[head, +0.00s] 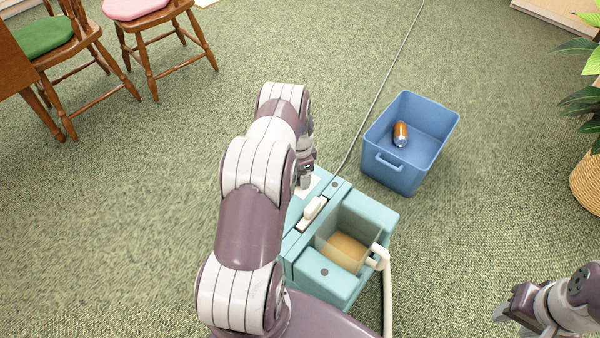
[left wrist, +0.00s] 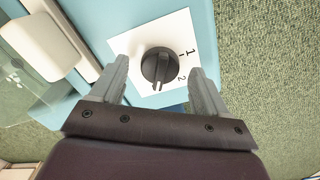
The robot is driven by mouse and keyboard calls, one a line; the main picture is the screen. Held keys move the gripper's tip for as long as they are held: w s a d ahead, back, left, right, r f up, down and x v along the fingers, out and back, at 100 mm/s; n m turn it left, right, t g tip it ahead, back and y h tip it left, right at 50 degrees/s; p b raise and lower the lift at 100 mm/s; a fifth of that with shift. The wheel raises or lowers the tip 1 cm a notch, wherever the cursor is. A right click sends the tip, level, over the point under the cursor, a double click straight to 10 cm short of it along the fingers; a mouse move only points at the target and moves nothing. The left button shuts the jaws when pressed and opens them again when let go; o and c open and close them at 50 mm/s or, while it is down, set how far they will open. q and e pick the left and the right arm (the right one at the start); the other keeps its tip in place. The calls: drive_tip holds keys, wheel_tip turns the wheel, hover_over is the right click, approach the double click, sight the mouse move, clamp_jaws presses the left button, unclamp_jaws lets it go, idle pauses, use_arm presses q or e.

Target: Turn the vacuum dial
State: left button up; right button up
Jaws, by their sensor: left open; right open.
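The vacuum is a teal boxy machine (head: 343,289) with a clear tank holding brown liquid, standing on the carpet. Its dial (left wrist: 157,66) is a black round knob on a white plate (left wrist: 185,36) marked 1 and 2. My left gripper (left wrist: 160,82) is open, with one finger on each side of the dial and visible gaps to it. In the head view the left gripper (head: 306,180) is at the plate, and my arm hides the dial. My right gripper (head: 507,310) is open and empty at the lower right, away from the vacuum.
A pale hose (head: 387,290) and a grey cord (head: 375,110) run from the machine. Chairs stand upper left, a potted plant at right.

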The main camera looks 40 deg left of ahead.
use_arm(q)
wheel_tip(320, 180, up, 12)
drive_tip(key=p, duration=0.4)
drive_tip(key=shift+r, duration=0.2)
